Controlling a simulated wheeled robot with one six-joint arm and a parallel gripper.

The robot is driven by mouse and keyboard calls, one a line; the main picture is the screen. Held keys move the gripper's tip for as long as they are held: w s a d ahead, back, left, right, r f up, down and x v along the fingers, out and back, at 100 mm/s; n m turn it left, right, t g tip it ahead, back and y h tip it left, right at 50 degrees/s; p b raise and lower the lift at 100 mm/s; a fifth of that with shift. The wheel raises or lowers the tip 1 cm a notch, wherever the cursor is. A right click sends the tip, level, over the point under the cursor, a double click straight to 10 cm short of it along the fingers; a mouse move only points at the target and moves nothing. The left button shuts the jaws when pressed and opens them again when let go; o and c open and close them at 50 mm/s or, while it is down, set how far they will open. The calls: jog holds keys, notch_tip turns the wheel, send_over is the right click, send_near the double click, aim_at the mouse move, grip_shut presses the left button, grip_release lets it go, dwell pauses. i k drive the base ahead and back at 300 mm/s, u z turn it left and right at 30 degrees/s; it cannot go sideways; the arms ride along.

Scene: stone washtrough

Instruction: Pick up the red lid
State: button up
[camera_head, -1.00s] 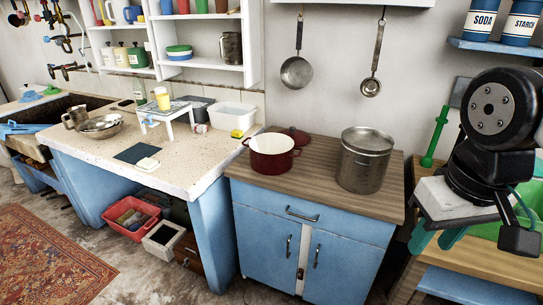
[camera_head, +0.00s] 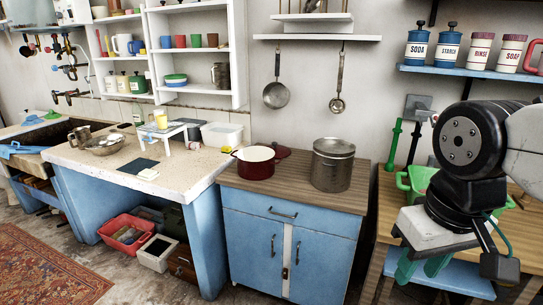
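The red lid (camera_head: 281,151) lies on the wooden top of the blue cabinet, behind and to the right of the red pot (camera_head: 255,163). The pot hides part of the lid, and its own top is open. My gripper (camera_head: 420,271) hangs at the right of the view, in front of the right-hand wooden table and well to the right of the lid. Its two green fingers point down and stand apart, with nothing seen between them.
A tall lidded metal pot (camera_head: 332,166) stands right of the lid on the cabinet top (camera_head: 290,190). A ladle (camera_head: 338,103) and a skimmer (camera_head: 276,94) hang on the wall above. A stone counter (camera_head: 190,170) adjoins on the left. Green tubs (camera_head: 418,178) stand at right.

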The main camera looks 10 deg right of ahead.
aim_at(281, 151)
jog(key=u, duration=0.5)
jog(key=i, duration=0.75)
jog(key=u, duration=0.5)
jog(key=i, duration=1.45)
jog(key=z, duration=1.25)
jog(key=i, duration=0.5)
jog(key=z, duration=0.4)
